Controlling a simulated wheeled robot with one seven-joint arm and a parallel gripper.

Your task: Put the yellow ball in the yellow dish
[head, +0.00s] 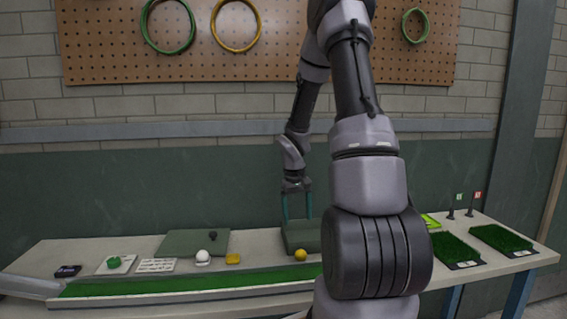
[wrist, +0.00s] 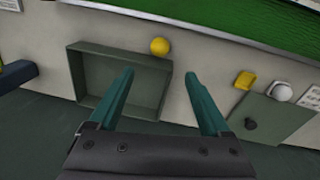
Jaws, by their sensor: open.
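The yellow ball (head: 300,255) rests on the bench just in front of a grey-green open box. It also shows in the wrist view (wrist: 160,46), beside the box's rim and beyond my fingertips. A small square yellow item (head: 233,259), which looks like the yellow dish, sits left of the ball; in the wrist view the dish (wrist: 245,80) is to the right. My gripper (head: 296,215) is open and empty above the box. Its two green fingers (wrist: 159,75) are spread wide and apart from the ball.
The grey-green box (wrist: 121,56) lies under my fingers. A white ball (head: 203,256) sits left of the dish, near a flat green board (head: 180,243). A green turf strip (head: 190,281) runs along the front. Turf trays (head: 453,248) stand at right.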

